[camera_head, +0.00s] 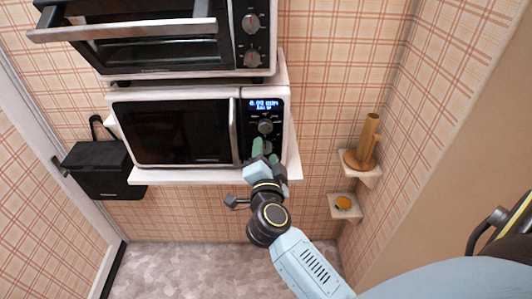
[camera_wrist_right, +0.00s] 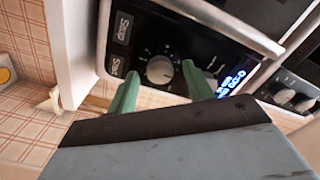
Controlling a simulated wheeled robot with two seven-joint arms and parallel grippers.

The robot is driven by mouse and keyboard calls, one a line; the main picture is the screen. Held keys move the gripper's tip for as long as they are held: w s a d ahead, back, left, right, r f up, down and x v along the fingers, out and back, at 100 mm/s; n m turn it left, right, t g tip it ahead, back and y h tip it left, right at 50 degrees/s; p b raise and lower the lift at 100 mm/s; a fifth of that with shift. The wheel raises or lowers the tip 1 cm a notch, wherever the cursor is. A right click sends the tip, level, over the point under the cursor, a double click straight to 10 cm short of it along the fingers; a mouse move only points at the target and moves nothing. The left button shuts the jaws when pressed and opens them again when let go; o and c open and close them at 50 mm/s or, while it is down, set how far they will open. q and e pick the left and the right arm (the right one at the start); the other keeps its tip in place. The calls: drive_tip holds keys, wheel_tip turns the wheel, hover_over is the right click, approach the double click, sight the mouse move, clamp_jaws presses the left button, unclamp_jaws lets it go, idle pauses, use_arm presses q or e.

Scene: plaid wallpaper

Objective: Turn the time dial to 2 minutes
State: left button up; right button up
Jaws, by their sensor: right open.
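The microwave (camera_head: 182,132) stands on a white shelf, with its control panel on the right side. The panel has a lit blue display (camera_head: 264,104), an upper dial (camera_head: 265,127) and a lower dial that is partly hidden by my gripper in the head view. In the wrist view the lower dial (camera_wrist_right: 160,70) is round and grey with marks around it. My right gripper (camera_head: 262,150) is open, its green fingertips in front of the panel on either side of this dial. Contact cannot be told. The pictures do not show which dial sets time. My left gripper is not in view.
A toaster oven (camera_head: 160,35) stands above, its handle sticking out. A black box (camera_head: 97,168) hangs at the left. Small wall shelves at the right hold a wooden object (camera_head: 366,145) and an orange round item (camera_head: 343,203). Stop (camera_wrist_right: 122,27) and Start (camera_wrist_right: 115,65) buttons sit beside the dial.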

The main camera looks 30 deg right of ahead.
drive_tip(key=shift+w+d, duration=0.15)
drive_tip(key=shift+w, duration=0.05)
drive_tip(key=c, duration=1)
drive_tip(key=shift+o, duration=0.2)
